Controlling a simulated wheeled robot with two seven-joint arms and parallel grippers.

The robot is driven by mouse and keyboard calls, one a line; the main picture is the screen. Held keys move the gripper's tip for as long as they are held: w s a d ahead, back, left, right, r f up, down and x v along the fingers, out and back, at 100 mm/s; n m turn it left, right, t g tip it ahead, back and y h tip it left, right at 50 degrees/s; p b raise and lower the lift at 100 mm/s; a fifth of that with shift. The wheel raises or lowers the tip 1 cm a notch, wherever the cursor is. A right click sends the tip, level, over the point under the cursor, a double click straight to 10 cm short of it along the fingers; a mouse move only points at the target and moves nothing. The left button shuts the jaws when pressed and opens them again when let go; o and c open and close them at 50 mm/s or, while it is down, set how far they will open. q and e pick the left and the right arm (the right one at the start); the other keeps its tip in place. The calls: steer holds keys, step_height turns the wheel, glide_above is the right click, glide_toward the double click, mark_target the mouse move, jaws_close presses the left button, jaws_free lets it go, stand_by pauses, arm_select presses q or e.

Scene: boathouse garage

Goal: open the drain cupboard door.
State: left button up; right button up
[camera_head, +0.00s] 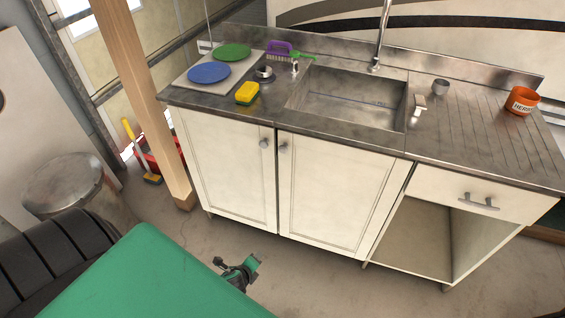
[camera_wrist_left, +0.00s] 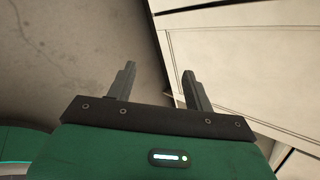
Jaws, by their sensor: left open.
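Two cream cupboard doors stand side by side under the metal sink counter, both shut. The left door (camera_head: 228,170) has a grey knob (camera_head: 264,143) at its upper right. The right door (camera_head: 335,195), below the sink basin (camera_head: 350,97), has a knob (camera_head: 283,147) at its upper left. My left gripper (camera_head: 238,268) is low in front of the doors, apart from them. In the left wrist view its fingers (camera_wrist_left: 158,82) are spread with nothing between them. A cream panelled front (camera_wrist_left: 245,60) lies to the right there. My right gripper is not in view.
A wooden post (camera_head: 145,95) stands just left of the cupboard, near a metal stool (camera_head: 70,185). An open compartment (camera_head: 415,238) under a drawer is at the right. Plates, a sponge (camera_head: 247,93) and an orange mug (camera_head: 522,100) sit on the counter. Bare floor fronts the doors.

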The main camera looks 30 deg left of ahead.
arm_select(q)
steer(key=w+a+r+m+t+b, duration=0.2)
steer(key=w+r+m+t, duration=0.2)
steer(key=w+r+m, duration=0.6)
steer(key=m+t+y+b, duration=0.2)
steer(key=m+t, duration=0.3)
steer(key=m, duration=0.1)
glide_toward(283, 151)
steer(key=x, duration=0.8)
steer(key=shift+a+r, duration=0.1)
steer(key=shift+a, duration=0.05)
steer(key=shift+w+a, duration=0.1)
steer(key=shift+w, duration=0.3)
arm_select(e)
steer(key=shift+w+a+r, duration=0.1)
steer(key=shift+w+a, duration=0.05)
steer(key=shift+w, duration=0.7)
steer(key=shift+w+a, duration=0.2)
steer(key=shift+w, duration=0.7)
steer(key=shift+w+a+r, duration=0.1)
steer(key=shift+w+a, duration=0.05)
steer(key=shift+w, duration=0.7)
arm_select(q)
jaws_close()
